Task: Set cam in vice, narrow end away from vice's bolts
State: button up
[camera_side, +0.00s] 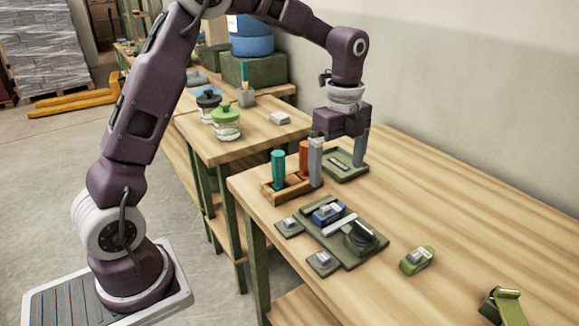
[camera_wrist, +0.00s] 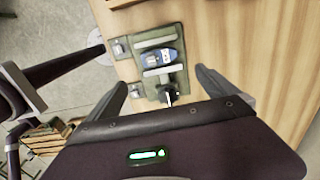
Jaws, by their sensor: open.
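The vice (camera_side: 308,216) is a dark green plate with pale bars on the bench. A blue piece (camera_side: 327,213), which I take for the cam, lies between the bars; it also shows in the wrist view (camera_wrist: 158,57). It looks rounded, and I cannot tell surely which end is narrow. Two small plates with grey blocks (camera_side: 289,225) stick out at the vice's left side, perhaps its bolts. A dark cylinder with a lever (camera_side: 360,237) sits at the vice's near end. My gripper (camera_side: 337,175) is open, fingers pointing down, beyond the vice and apart from it. Nothing shows between the fingers.
A green tray with a grey piece (camera_side: 354,176) lies by my fingers. A wooden holder (camera_side: 273,198) with teal and orange cylinders stands close on the left. A green item (camera_side: 417,260) and a green tape-like tool (camera_side: 508,305) lie nearer. The right of the bench is clear.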

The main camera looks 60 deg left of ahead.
jog(key=s+d+r+n+t, duration=0.1)
jog(key=s+r+n+t, duration=0.1)
jog(key=s+r+n, duration=0.55)
jog(key=s+d+r+n+t, duration=0.1)
jog(key=s+r+n+t, duration=0.2)
jog(key=s, duration=0.7)
jog(key=s+f+n, duration=0.2)
jog(key=s+n, duration=0.5)
jog(key=s, duration=0.3)
jog(key=shift+d+t, duration=0.3)
jog(key=shift+d, duration=0.05)
jog(key=shift+w+n, duration=0.1)
jog(key=shift+n, duration=0.15)
